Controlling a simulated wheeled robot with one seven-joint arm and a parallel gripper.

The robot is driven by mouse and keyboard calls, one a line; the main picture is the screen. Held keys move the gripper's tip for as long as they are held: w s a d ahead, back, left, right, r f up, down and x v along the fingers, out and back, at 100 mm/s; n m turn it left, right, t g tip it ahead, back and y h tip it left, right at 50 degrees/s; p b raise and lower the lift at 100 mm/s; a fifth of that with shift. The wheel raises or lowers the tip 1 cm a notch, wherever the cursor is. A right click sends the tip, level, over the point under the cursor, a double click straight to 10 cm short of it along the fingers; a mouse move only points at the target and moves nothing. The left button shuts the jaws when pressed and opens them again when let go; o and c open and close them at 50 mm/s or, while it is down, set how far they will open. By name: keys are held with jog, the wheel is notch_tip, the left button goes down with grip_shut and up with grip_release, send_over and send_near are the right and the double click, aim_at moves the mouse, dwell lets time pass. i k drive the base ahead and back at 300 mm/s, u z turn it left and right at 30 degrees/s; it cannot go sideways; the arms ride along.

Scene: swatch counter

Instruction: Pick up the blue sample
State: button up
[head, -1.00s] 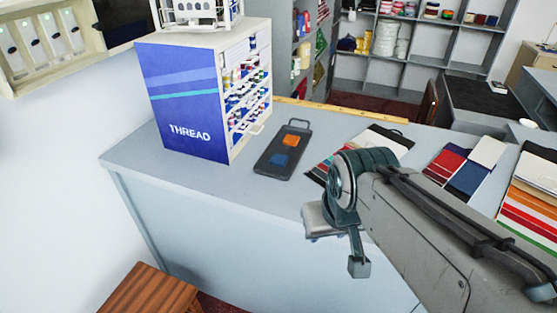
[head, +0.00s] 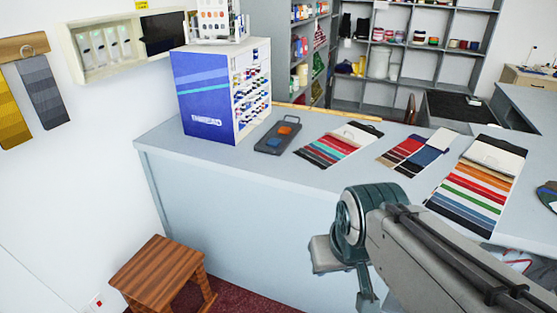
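The blue sample (head: 273,142) is a small flat blue piece. It lies on the near part of a dark tray (head: 262,150) with a handle, on the counter beside the thread cabinet. An orange sample (head: 285,130) lies just behind it on the same tray. My gripper (head: 347,279) is in front of the counter, to the right of and nearer than the tray, and well apart from the blue sample. The gripper's fingers are partly hidden by my wrist, and I cannot tell whether they are open or shut.
The blue and white thread cabinet (head: 205,93) stands left of the tray. Striped swatch cards (head: 330,148) and (head: 478,190) lie to the right on the counter (head: 220,175). A wooden stool (head: 158,268) stands on the floor at lower left. A yellow ruler lies along the far edge.

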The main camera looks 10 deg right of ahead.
aim_at(275, 143)
jog(key=u, duration=0.85)
jog(key=i, duration=1.25)
jog(key=z, duration=0.65)
jog(key=i, duration=0.85)
jog(key=z, duration=0.8)
